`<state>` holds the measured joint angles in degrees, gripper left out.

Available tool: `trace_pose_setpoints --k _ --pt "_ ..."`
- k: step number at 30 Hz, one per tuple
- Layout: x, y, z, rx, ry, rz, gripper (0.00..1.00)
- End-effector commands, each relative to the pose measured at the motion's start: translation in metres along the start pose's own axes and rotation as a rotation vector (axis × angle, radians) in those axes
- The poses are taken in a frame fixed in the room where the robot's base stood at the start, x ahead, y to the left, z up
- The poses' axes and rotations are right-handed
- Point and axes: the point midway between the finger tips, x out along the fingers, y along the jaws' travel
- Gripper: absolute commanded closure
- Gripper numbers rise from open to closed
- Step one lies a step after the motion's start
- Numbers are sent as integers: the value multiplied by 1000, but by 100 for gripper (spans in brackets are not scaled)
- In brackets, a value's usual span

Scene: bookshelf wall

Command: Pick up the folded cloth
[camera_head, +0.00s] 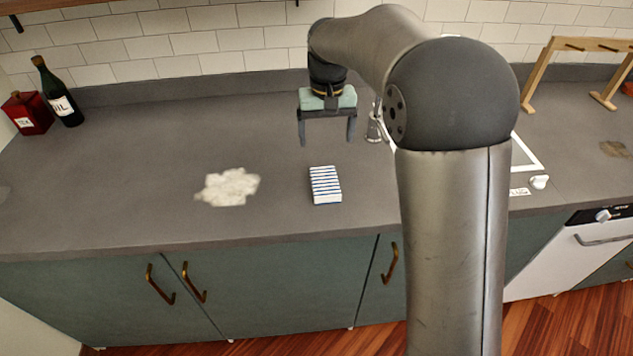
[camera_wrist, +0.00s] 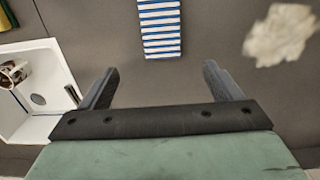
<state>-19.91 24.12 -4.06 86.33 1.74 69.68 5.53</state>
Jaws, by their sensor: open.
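The folded cloth (camera_head: 325,185), white with blue stripes, lies flat on the grey counter, right of the middle of its clear stretch. In the wrist view the cloth (camera_wrist: 160,28) is at the top centre, ahead of the fingertips and partly cut off by the frame edge. My gripper (camera_head: 327,143) is above the counter, behind the cloth and apart from it. In the wrist view the two fingers of my gripper (camera_wrist: 158,75) are spread wide with nothing between them.
A pale, irregular patch (camera_head: 228,187) is on the counter left of the cloth. A dark bottle (camera_head: 58,95) and a red container (camera_head: 27,113) stand at the far left. A white sink (camera_wrist: 40,75) is beside my gripper. A wooden rack (camera_head: 540,78) stands at the right.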

Motion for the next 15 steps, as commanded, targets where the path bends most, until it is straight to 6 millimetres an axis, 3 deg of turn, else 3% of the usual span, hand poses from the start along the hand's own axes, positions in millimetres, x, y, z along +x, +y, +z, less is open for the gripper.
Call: trace_pose_setpoints --k 7,15 --pt "52 0 1 -1 -4 0 15" --pt "76 0 1 -1 0 -1 15"
